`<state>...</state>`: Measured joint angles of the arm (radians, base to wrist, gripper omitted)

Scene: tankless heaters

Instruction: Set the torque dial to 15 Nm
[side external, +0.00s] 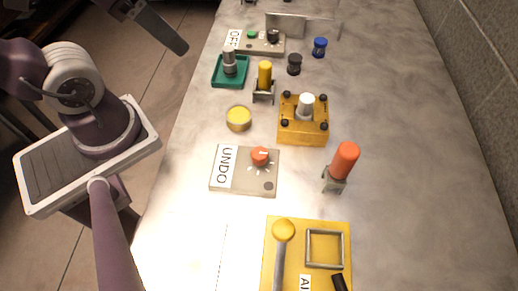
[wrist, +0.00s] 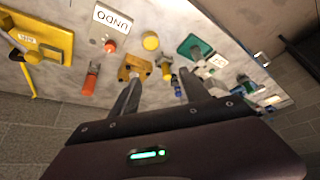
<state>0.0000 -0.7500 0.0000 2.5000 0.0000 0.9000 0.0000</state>
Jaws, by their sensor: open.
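The frames show no readable torque marking or number. An orange-red dial (side external: 260,156) with white tick marks around it sits on a grey panel (side external: 256,187) labelled UNDO. The dial also shows in the wrist view (wrist: 110,46). A second grey panel (side external: 262,46) farther back carries a dark knob (side external: 273,36) and a green button, with a label that seems to read OFF. I cannot tell for certain which is the torque dial. My gripper (wrist: 160,78) is open and empty, apart from both panels. In the side view it is partly cut off at the top left.
An orange-handled piece (side external: 345,160) stands right of the UNDO panel. Behind are a yellow block (side external: 303,132), a yellow round tin (side external: 238,119) and a green tray (side external: 217,80). A yellow panel (side external: 338,228) lies in front. The right side of the table is bare, beside a brick wall.

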